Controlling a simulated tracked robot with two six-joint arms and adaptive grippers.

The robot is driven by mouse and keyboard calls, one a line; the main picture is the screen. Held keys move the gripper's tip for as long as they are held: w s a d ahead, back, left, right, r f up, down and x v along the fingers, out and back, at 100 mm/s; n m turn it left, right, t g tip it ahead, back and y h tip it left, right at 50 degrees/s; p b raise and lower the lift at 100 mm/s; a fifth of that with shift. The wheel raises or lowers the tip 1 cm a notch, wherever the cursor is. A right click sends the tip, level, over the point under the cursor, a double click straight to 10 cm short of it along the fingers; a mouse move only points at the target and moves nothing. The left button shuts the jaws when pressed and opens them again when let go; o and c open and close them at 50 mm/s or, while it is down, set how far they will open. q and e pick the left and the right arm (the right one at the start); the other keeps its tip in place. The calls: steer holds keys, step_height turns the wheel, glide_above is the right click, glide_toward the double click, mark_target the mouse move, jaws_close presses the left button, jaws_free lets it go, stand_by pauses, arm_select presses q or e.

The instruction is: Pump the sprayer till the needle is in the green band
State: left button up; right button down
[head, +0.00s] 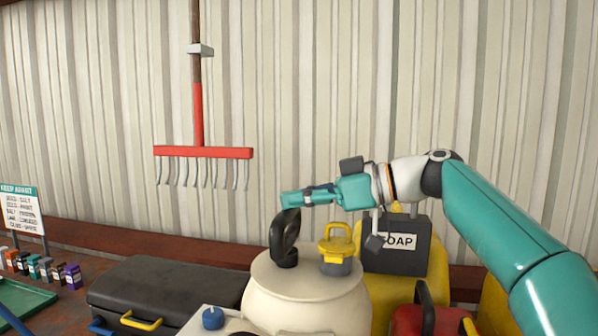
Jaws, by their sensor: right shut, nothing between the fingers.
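The sprayer (300,303) is a round cream tank at the bottom middle of the head view, its lower part cut off by the frame. On its top stand a black upright rounded part (284,240), seen nearly edge-on, and a yellow handle (338,243) on a grey collar. I cannot tell whether the black part is the gauge; no needle or green band can be made out. My right gripper (285,198) is shut and empty, pointing left just above the black part. I cannot tell whether it touches it. My left gripper is not in view.
A dark soap container (395,257) stands behind right, near yellow containers. A red can (425,318) is at the lower right. A black case (160,288) lies left. Small bottles (45,268), a sign (20,210) and a green tray (25,300) are far left. A red rake (203,152) hangs behind.

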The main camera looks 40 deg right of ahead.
steer(key=shift+f, duration=0.45)
step_height(320, 180, up, 5)
steer(key=p, duration=0.4)
steer(key=v, duration=1)
steer(key=shift+f+b, duration=0.15)
steer(key=shift+b, duration=0.2)
